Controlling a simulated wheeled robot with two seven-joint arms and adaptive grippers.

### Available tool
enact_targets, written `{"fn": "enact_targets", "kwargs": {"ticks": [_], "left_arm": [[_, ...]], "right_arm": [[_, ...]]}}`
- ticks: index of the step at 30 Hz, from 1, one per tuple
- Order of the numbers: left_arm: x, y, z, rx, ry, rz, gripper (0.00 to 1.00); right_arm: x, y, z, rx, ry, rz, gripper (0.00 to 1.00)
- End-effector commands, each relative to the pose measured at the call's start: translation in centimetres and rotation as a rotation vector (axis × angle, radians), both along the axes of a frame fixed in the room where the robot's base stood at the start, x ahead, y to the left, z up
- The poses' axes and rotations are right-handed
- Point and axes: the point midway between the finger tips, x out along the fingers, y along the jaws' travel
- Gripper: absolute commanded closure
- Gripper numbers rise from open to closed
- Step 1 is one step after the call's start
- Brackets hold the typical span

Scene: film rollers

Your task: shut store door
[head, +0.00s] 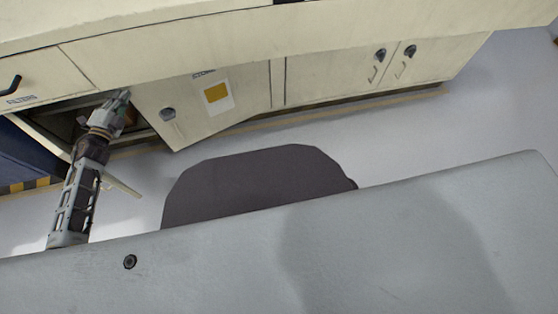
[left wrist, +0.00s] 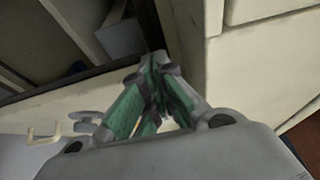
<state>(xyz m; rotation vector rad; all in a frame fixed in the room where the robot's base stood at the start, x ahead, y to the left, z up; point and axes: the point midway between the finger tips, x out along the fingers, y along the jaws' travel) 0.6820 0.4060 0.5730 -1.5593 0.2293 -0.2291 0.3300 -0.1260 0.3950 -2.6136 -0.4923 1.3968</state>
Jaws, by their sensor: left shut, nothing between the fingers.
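The store door (head: 205,105) is a cream cabinet door with a dark round latch and a yellow label. It stands partly open, its free left edge swung out from the cabinet front. My left gripper (head: 121,97) is at the dark opening, just left of that edge. In the left wrist view the gripper (left wrist: 154,62) is shut and empty, with a cream panel (left wrist: 183,45), seemingly the door, close on its right. I cannot tell whether they touch. The right gripper is not in view.
The dark cabinet interior (left wrist: 40,65) shows left of the fingers in the left wrist view. The cream bench (head: 270,42) overhangs the doors. Two doors (head: 430,62) farther right are closed. A drawer (head: 30,80) is at left. Grey floor (head: 400,130) in front is clear.

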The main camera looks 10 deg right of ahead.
Motion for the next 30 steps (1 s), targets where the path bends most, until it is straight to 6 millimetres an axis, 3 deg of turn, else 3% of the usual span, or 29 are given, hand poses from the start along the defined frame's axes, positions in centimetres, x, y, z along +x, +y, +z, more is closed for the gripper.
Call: {"fn": "enact_targets", "kwargs": {"ticks": [8,30], "left_arm": [[0.22,1.06,-0.05,0.000,0.001,0.014,1.00],[0.14,1.09,-0.06,0.000,0.001,0.014,1.00]], "right_arm": [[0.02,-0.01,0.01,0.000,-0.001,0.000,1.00],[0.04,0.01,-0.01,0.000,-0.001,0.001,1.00]]}}
